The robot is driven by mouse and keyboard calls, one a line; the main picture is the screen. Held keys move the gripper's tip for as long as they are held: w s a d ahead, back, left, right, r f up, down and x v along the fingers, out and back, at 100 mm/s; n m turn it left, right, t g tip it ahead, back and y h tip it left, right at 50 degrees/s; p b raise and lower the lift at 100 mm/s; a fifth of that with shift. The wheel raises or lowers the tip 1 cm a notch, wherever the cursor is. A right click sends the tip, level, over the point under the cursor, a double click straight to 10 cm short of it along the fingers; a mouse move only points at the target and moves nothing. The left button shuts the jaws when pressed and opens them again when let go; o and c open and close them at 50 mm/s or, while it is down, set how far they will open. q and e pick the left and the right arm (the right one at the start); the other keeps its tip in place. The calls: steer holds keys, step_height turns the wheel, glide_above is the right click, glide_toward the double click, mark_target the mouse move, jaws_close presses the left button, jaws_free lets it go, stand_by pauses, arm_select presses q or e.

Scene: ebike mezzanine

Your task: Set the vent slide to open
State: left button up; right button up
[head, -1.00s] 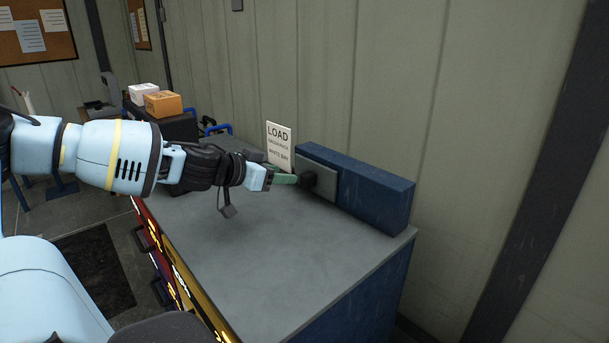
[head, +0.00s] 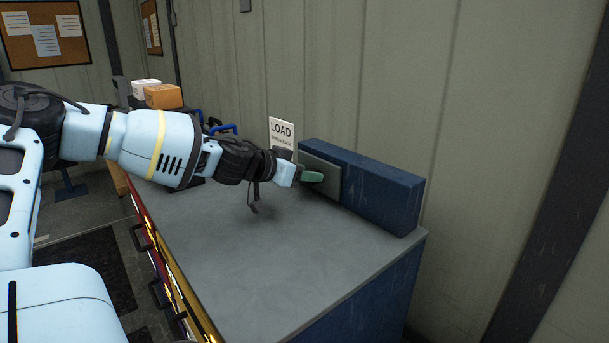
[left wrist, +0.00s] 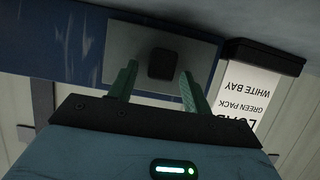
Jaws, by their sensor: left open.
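The vent slide is a dark square knob (left wrist: 162,64) on a grey metal plate (head: 327,178), fixed to the front of a long blue box (head: 385,193) on the bench. In the left wrist view the plate (left wrist: 120,50) fills the upper middle. My left gripper (head: 312,177) has green fingers and is open at the plate. In the left wrist view its fingers (left wrist: 158,80) stand on either side of the knob, with gaps visible. In the head view the gripper hides the knob. My right gripper is not in view.
A sign reading LOAD (head: 282,132) stands just left of the blue box. The grey bench top (head: 270,260) is clear in front. An orange box (head: 163,96) and a white box (head: 146,87) sit further back. A ribbed wall rises behind.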

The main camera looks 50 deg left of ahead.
arm_select(q)
jaws_close()
stand_by(0.3)
steer(key=shift+d, duration=0.15)
steer(key=shift+d+f, duration=0.1)
steer(key=shift+d, duration=0.2)
steer(key=d, duration=0.2)
steer(key=d+b, duration=0.1)
steer(key=d, duration=0.4)
steer(key=shift+s+d+f, duration=0.1)
steer(key=shift+s+d, duration=0.15)
steer(key=shift+s, duration=0.1)
steer(key=d+b, duration=0.1)
steer(key=d, duration=0.2)
steer(key=d+b, duration=0.1)
steer(key=d, duration=0.1)
steer(key=shift+s+d+f+b, duration=0.1)
steer(key=shift+s+d+b, duration=0.15)
steer(key=shift+d+b, duration=0.1)
steer(key=shift+s+d, duration=0.1)
steer(key=shift+d, duration=0.45)
steer(key=shift+r, duration=0.2)
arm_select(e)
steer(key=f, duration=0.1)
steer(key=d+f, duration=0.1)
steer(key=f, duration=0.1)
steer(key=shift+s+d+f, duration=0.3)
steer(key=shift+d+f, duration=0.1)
